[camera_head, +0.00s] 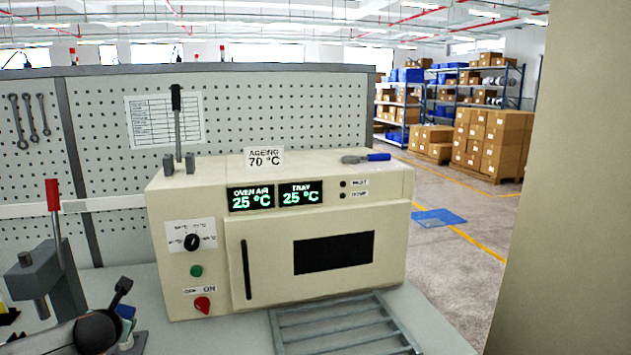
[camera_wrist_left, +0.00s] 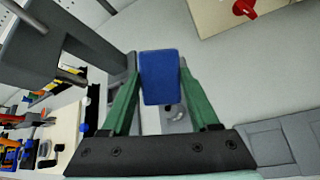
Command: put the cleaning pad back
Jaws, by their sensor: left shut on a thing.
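The cleaning pad is a small blue block (camera_wrist_left: 160,78), held between the green fingers of my left gripper (camera_wrist_left: 160,72) in the left wrist view. My left gripper (camera_head: 127,326) is shut on it, low at the left of the head view, with a little of the blue pad (camera_head: 125,311) showing. The pad appears above the bench. In the left wrist view a grey piece with a round hole (camera_wrist_left: 174,114) shows behind and below the pad; I cannot tell whether they touch. My right gripper is not in view.
A cream oven (camera_head: 300,215) stands on the bench, with a slatted grey rack (camera_head: 340,325) in front. A grey press (camera_head: 45,280) with a red-handled lever stands left. A blue-handled tool (camera_head: 366,158) lies on the oven. Several tools (camera_wrist_left: 12,152) show at the wrist view's left.

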